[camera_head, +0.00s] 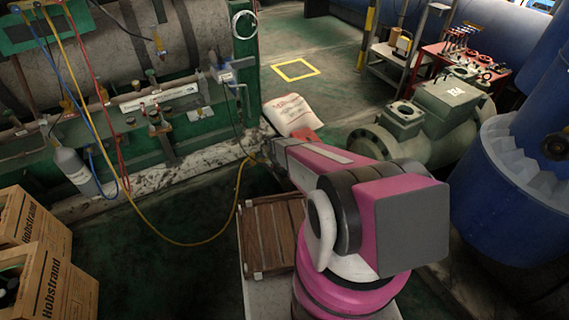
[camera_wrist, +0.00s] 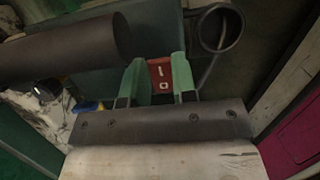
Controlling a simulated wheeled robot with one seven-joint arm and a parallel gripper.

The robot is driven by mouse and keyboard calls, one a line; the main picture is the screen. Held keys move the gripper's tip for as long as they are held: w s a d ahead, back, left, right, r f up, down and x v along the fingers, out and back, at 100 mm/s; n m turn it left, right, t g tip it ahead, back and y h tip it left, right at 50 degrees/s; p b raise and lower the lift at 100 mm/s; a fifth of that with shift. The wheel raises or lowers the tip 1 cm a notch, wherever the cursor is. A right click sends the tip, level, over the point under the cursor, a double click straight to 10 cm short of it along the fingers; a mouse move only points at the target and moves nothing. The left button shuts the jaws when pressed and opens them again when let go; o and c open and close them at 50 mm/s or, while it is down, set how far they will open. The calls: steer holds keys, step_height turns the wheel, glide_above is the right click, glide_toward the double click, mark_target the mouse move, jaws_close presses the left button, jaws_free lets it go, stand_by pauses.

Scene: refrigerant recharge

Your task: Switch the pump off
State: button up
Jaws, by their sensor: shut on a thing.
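The wrist view shows a red rocker switch (camera_wrist: 160,74) marked I and O. My gripper (camera_wrist: 158,82) has one green finger on each side of it and is shut on it. A dark cylindrical body (camera_wrist: 70,45) lies just left of the switch, and a dark ring-shaped part (camera_wrist: 220,28) stands to its right; these look like parts of the pump, but I cannot be sure. In the head view my pink and white arm hides the gripper and the switch. Which side of the rocker is pressed in cannot be told.
A yellow hose (camera_head: 190,243) runs along the floor towards the area behind my arm. A white sack (camera_head: 290,112) lies beyond the arm. A wooden slatted surface (camera_head: 270,235) is below it. Cardboard boxes (camera_head: 60,280) stand at lower left, a blue machine (camera_head: 515,170) at right.

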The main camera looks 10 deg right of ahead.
mark_target(279, 168)
steer(key=o, duration=0.9)
steer(key=shift+r, duration=0.1)
steer(key=v, duration=1)
steer(key=shift+a+r, duration=0.1)
steer(key=shift+r, duration=0.2)
steer(key=s+r+m+y, duration=0.1)
steer(key=s+r+m, duration=0.6)
steer(key=r, duration=0.1)
steer(key=s+d+r+m+y, duration=0.1)
steer(key=s+r+m, duration=0.5)
steer(key=r+m, duration=0.1)
steer(key=s+d+r+m+g+y, duration=0.1)
steer(key=s+r+m, duration=0.6)
steer(key=r, duration=0.2)
steer(key=shift+s+d+r+m, duration=0.15)
steer(key=shift+s+r+m, duration=0.15)
